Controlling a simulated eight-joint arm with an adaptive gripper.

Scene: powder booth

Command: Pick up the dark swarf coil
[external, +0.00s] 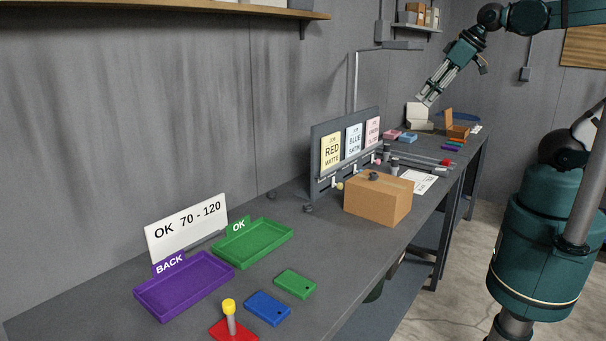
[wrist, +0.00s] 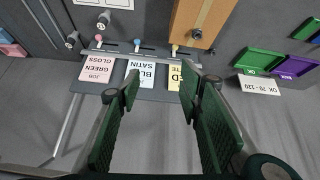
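Several small dark pieces lie in the external view, and I cannot tell for sure which is the swarf coil. One dark piece (external: 308,208) is on the bench left of the cardboard box, and another dark piece (external: 272,195) is farther left near the wall. A dark round piece (external: 373,176) sits on top of the box; a dark piece on the box also shows in the wrist view (wrist: 197,34). My gripper (external: 427,99) is high above the far part of the bench, away from these pieces. Its fingers (wrist: 155,88) are spread with nothing between them.
The cardboard box (external: 378,203) stands before the job-card rack (external: 318,160). Two grey posts (external: 395,164) are behind it. The purple tray (external: 185,287), green tray (external: 255,245) and yellow-topped lever (external: 230,315) are at the near end.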

